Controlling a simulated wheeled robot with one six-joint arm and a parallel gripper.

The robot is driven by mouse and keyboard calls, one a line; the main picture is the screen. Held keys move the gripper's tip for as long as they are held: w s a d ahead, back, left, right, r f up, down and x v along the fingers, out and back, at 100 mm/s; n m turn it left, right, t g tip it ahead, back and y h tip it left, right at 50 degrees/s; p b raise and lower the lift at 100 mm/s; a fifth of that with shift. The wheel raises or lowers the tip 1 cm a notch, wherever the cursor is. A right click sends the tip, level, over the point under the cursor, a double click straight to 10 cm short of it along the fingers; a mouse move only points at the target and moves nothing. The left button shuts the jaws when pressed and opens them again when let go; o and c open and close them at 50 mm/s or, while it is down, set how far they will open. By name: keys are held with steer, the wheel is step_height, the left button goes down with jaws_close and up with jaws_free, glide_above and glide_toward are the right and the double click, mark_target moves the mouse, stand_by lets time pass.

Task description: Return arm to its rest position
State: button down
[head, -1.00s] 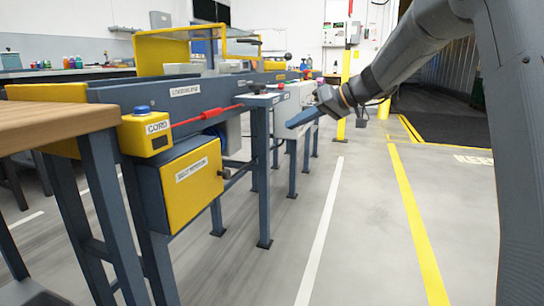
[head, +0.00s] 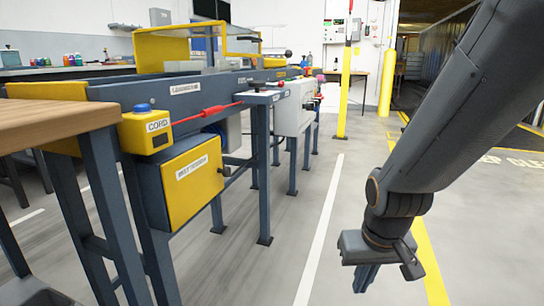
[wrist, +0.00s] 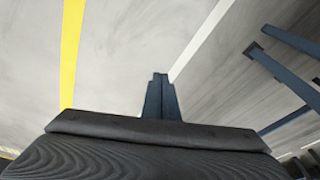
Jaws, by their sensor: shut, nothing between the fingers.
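My gripper (head: 367,278) hangs pointing down at the lower right of the head view, over the open floor between the white line and the yellow line. Its blue-grey fingers are together with nothing between them. In the wrist view the shut fingers (wrist: 160,97) stand out against bare grey floor. The gripper is apart from the conveyor bench (head: 180,92) on the left and touches nothing.
A yellow box marked CORD (head: 145,131) sits at the bench's near end, with a red cord (head: 207,112) along its side. A yellow cabinet (head: 192,180) hangs below. A yellow post (head: 346,90) stands farther back. The floor around my gripper is clear.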

steer(key=s+a+r+n+g+y+p, duration=0.25)
steer(key=s+a+r+n+p, duration=0.5)
steer(key=s+a+r, duration=1.15)
steer(key=d+r+m+p, duration=0.2)
steer(key=d+r+p, duration=0.4)
steer(key=r+p, duration=0.3)
steer(key=d+r+m+h+p, duration=0.1)
steer(key=d+r+m+p, duration=0.2)
steer(key=d+r+p, duration=0.4)
steer(key=d+r+m+h+p, duration=0.1)
steer(key=d+r+p, duration=0.5)
steer(key=p, duration=1.6)
step_height(320, 180, up, 5)
steer(key=shift+w+d+f+m+p, duration=0.1)
steer(key=shift+w+d+m+p, duration=0.25)
steer(key=shift+m, duration=0.5)
steer(key=shift+a+h, duration=0.1)
steer(key=shift+h, duration=0.15)
